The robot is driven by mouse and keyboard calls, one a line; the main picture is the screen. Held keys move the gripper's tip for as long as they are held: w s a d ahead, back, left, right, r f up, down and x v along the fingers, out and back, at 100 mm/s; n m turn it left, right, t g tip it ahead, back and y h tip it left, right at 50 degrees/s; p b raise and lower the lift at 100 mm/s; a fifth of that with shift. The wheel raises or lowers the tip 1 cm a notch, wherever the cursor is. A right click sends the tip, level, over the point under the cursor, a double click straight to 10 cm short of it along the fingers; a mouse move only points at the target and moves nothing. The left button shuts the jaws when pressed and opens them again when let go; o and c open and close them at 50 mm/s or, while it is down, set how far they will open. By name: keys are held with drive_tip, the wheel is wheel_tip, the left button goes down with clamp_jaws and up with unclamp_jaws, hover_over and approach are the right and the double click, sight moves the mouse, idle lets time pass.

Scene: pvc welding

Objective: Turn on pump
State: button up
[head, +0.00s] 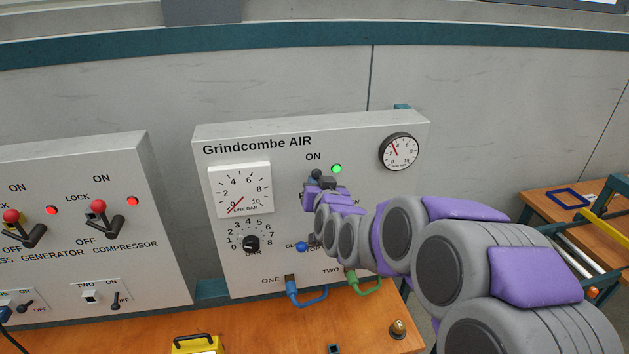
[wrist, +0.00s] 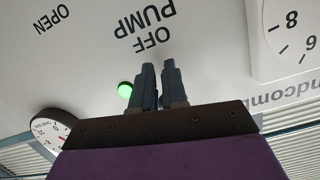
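The pump switch is on the Grindcombe AIR panel (head: 285,145), under the ON label and a lit green lamp (head: 337,169). The lamp also shows in the wrist view (wrist: 125,90), which sees the panel upside down. My gripper (head: 318,180) is up at the panel just below the ON label and covers the switch. In the wrist view my gripper's two dark fingers (wrist: 159,82) are close together with a thin gap, near the OFF PUMP lettering. No switch lever shows clearly between them. I cannot tell whether they touch it.
The panel carries a square link bar gauge (head: 240,190), a black bar knob (head: 251,243) and a round gauge (head: 399,151). Blue (head: 308,294) and green (head: 364,285) hoses plug in below. A panel with red-tipped levers (head: 70,230) stands left. A wooden bench (head: 270,325) lies in front.

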drive_tip(key=shift+o, duration=1.4)
drive_tip(key=r, duration=0.2)
drive_tip(key=shift+w+d+r+t, duration=0.2)
drive_tip(key=shift+w+r+t, duration=0.1)
drive_tip(key=shift+w, duration=0.05)
drive_tip(key=shift+o, duration=0.8)
drive_tip(key=shift+a, duration=0.1)
drive_tip(key=shift+s+a, duration=0.1)
drive_tip(key=shift+s, duration=0.15)
drive_tip(key=shift+s+f, duration=0.1)
drive_tip(key=shift+f, duration=0.35)
drive_tip(key=shift+r+b+v, duration=0.2)
drive_tip(key=shift+b+v, duration=0.8)
drive_tip(key=shift+v, duration=3.3)
drive_tip(key=shift+r+b+v, duration=0.2)
drive_tip(key=shift+b+v, duration=0.8)
drive_tip(key=shift+v, duration=3.35)
drive_tip(key=shift+a, duration=0.1)
